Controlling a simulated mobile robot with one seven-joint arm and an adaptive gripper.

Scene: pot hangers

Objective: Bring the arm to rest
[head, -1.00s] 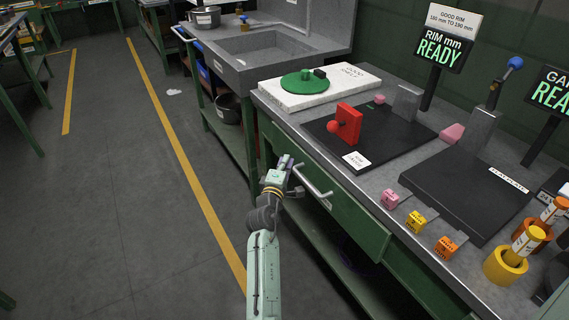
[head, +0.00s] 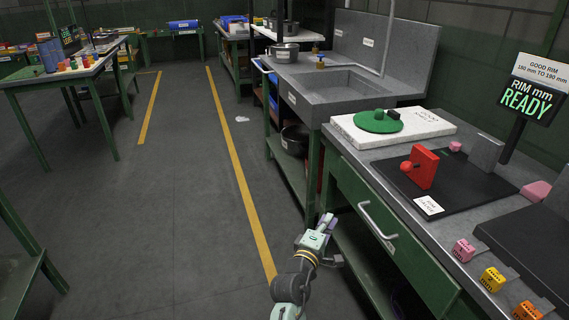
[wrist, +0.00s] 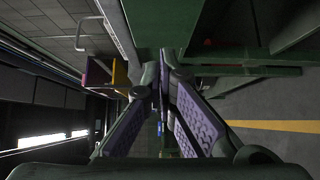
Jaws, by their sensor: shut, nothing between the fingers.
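My gripper (head: 329,224) is low in the middle of the head view, in front of the green bench drawer (head: 385,225) and left of its silver handle (head: 377,222). It appears apart from the handle. In the wrist view the purple-padded fingers (wrist: 164,88) come together at their tips with nothing between them. My forearm runs down out of the bottom of the head view.
The bench top holds a white board (head: 430,129) with a green lid (head: 378,122), a red block (head: 423,167) on a black plate, and several small coloured blocks. A grey sink (head: 350,95) stands beyond. Open floor (head: 150,230) lies left, crossed by yellow lines.

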